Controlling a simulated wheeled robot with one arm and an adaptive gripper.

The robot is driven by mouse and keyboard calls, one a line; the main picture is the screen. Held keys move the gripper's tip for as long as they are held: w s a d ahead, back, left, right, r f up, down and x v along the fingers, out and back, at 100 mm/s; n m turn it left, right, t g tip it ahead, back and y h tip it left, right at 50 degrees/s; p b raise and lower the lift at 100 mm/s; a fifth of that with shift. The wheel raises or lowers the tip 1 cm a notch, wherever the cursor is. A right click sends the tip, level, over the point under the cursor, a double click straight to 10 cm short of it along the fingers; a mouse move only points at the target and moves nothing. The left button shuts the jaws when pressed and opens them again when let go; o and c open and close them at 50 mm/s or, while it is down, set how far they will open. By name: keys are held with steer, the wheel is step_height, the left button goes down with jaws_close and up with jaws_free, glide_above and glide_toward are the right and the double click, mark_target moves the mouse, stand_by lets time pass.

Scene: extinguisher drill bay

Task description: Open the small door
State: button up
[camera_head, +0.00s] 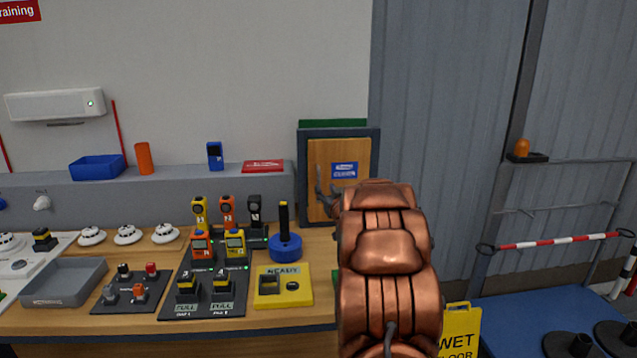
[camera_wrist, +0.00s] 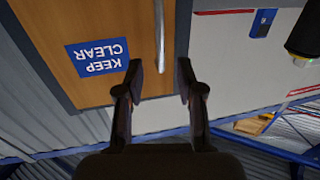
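The small door (camera_head: 357,155) is a wooden panel in a dark blue-grey frame at the back right of the bench; it looks shut. It bears a blue label, which reads KEEP CLEAR upside down in the wrist view (camera_wrist: 97,57). A pale upright bar handle (camera_wrist: 160,30) runs along the door near its edge. My gripper (camera_wrist: 160,78) is open, with one dark finger on each side of the handle's line. The handle's end shows between the fingertips, with no contact visible. In the head view my gripper (camera_head: 326,190) is before the door's left part, and my copper arm hides the lower right.
The bench (camera_head: 262,325) holds a blue round base with a black post (camera_head: 285,246), a yellow block (camera_head: 282,286), a grey tray (camera_head: 62,284) and several devices left of my arm. A yellow wet-floor sign (camera_head: 460,330) stands right of my arm.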

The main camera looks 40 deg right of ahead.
mark_target(319, 183)
steer(key=shift+p+x, duration=0.8)
steer(key=shift+x, duration=3)
jaws_close()
